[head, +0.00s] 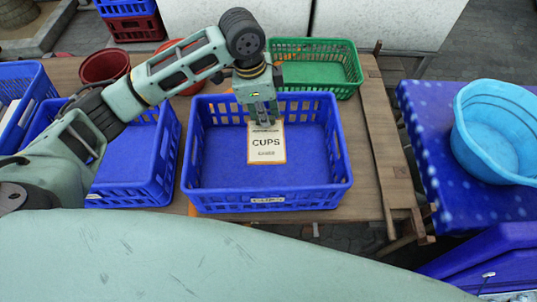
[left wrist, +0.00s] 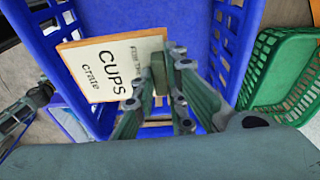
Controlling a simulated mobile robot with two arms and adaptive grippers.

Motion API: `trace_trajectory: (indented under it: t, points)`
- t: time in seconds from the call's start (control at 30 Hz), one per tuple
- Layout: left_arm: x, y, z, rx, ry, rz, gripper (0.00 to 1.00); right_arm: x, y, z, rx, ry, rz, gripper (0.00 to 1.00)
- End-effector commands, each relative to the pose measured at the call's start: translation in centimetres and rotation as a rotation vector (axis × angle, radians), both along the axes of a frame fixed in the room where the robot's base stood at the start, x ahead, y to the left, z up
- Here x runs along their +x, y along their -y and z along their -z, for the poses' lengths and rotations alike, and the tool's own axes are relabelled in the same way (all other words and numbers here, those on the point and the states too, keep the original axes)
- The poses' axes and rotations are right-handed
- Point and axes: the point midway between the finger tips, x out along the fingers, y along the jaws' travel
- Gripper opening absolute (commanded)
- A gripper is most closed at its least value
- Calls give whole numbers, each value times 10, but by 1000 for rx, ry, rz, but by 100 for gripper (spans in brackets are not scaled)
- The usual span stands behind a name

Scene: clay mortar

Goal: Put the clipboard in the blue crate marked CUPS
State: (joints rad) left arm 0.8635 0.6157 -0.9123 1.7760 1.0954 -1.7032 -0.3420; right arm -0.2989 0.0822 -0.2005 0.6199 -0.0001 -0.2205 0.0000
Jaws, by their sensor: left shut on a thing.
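The clipboard (head: 267,153) is a thin tan board with a white sheet that reads CUPS. It also shows in the left wrist view (left wrist: 105,70), where the sheet reads CUPS crate. My left gripper (head: 263,115) points down and is shut on the clipboard's top edge; its fingers also show in the left wrist view (left wrist: 158,95). The clipboard hangs roughly upright over the open middle blue crate (head: 215,199). I cannot tell whether its lower edge touches the crate floor. My right gripper is not in view.
Another blue crate (head: 160,185) stands close on the left. A green basket (head: 340,52) stands behind on the wooden table (head: 377,150). A dark red bucket (head: 104,66) is at the back left. A light blue basin (head: 490,150) sits on a spotted blue cloth at right.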

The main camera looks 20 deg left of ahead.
Motion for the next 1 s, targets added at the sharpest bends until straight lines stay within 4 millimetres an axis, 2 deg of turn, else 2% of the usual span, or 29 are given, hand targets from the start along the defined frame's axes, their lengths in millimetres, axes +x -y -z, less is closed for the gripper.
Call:
trace_trajectory:
  t: [0.03, 0.23, 0.57, 0.73, 1.0]
  points:
    - [-1, 0, 10, 0, -2, 0, 0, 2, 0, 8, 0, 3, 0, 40]
    - [0, 0, 26, 1, -1, 0, 0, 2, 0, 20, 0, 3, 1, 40]
    - [0, 0, 67, 2, -2, 0, 0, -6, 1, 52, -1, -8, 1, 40]
    - [-1, 0, 81, 1, -4, -2, 0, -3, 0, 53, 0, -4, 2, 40]
    - [-1, -1, 126, 2, -3, -2, 0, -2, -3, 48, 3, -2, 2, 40]
